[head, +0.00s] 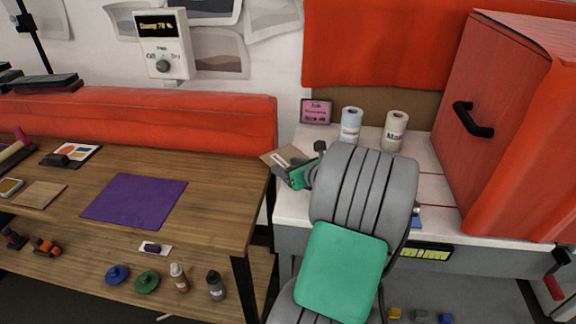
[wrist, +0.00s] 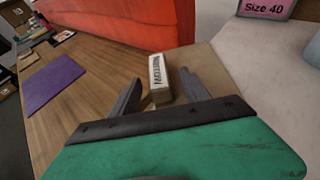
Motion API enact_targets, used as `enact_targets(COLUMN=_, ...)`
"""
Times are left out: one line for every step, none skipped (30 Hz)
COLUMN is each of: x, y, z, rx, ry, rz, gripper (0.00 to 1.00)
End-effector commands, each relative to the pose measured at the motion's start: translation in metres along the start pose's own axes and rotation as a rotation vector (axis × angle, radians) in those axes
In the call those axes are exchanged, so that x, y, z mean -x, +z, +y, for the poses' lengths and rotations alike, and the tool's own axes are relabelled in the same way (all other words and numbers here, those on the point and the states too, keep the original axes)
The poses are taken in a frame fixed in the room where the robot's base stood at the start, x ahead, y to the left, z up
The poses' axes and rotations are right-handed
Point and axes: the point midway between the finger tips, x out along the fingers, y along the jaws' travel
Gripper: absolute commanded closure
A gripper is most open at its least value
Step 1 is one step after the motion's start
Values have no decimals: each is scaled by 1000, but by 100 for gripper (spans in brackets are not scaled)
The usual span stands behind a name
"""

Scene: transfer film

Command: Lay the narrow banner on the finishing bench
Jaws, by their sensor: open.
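A small pale block with dark lettering (wrist: 158,72) stands between and just beyond my fingertips in the wrist view. The lettering is hard to read, so I cannot tell for sure that it is the narrow banner. My gripper (wrist: 161,84) is open, with one finger on each side of the block; I cannot tell whether either touches it. In the head view my gripper (head: 300,172) is partly hidden by my arm, beside a tan piece with a white label (head: 280,157). The wooden bench (head: 215,205) is on the left; no sign marks it as the finishing bench.
A purple sheet (head: 134,200) lies on the wooden bench. A white bench (head: 432,184) on the right holds two labelled rolls, one blue-white (head: 351,124) and one cream (head: 395,130), a pink sign (head: 316,111) and a large red press (head: 520,130). A red padded wall (head: 150,115) runs behind the wooden bench.

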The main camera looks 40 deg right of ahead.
Motion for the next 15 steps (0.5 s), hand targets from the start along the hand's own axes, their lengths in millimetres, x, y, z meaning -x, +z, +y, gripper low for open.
enact_targets(x=-10, y=2, z=2, rx=2, ry=5, rz=1, gripper=45)
enact_targets(x=-16, y=3, z=3, rx=2, ry=5, rz=1, gripper=45)
enact_targets(x=-23, y=4, z=3, rx=3, ry=4, rz=1, gripper=45)
enact_targets(x=-28, y=3, z=2, rx=1, ry=4, rz=2, gripper=45)
enact_targets(x=-32, y=3, z=2, rx=1, ry=3, rz=2, gripper=45)
enact_targets(x=-37, y=3, z=2, rx=2, ry=1, rz=1, gripper=45)
enact_targets(x=-38, y=3, z=1, rx=2, ry=0, rz=1, gripper=45)
enact_targets(x=-40, y=3, z=1, rx=2, ry=-2, rz=2, gripper=45)
enact_targets(x=-40, y=3, z=0, rx=1, ry=-3, rz=2, gripper=45)
enact_targets(x=-40, y=3, z=0, rx=1, ry=-3, rz=2, gripper=45)
enact_targets(x=-40, y=3, z=0, rx=1, ry=-3, rz=2, gripper=45)
enact_targets(x=-39, y=3, z=0, rx=1, ry=-4, rz=2, gripper=45)
enact_targets(x=-39, y=3, z=0, rx=1, ry=-4, rz=2, gripper=45)
enact_targets(x=-39, y=3, z=0, rx=1, ry=-4, rz=2, gripper=46)
enact_targets(x=-39, y=3, z=-1, rx=1, ry=-5, rz=2, gripper=50)
